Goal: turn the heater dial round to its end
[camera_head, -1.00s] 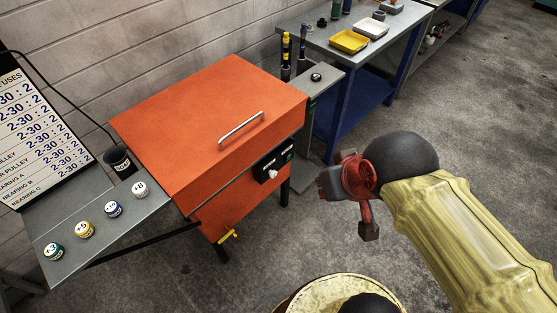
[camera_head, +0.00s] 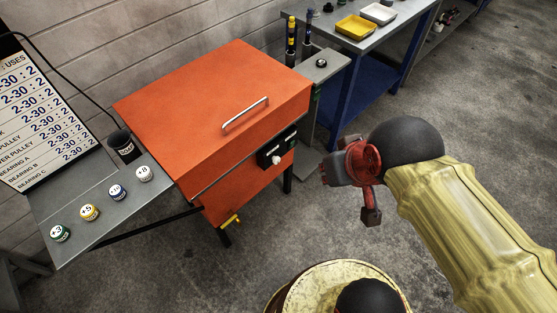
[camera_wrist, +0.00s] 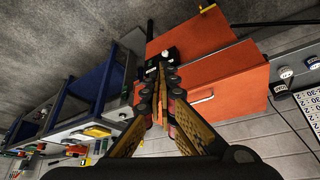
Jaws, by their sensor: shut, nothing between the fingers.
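The heater is an orange box (camera_head: 213,105) with a silver handle, on dark legs. The pale dial (camera_head: 277,160) sits on a black panel (camera_head: 268,157) on its front. In the wrist view the panel (camera_wrist: 169,54) shows just beyond the fingertips, with the dial partly hidden or too small to make out clearly. My gripper (camera_head: 328,174) is to the right of the dial in the head view, apart from it. Its fingers (camera_wrist: 160,76) are shut and empty.
A yellow lever (camera_head: 232,219) sticks out low on the heater. A grey shelf (camera_head: 150,205) with several numbered knobs is at left. A bench (camera_head: 400,22) with yellow and white trays stands at the back right. Floor is open in front of the heater.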

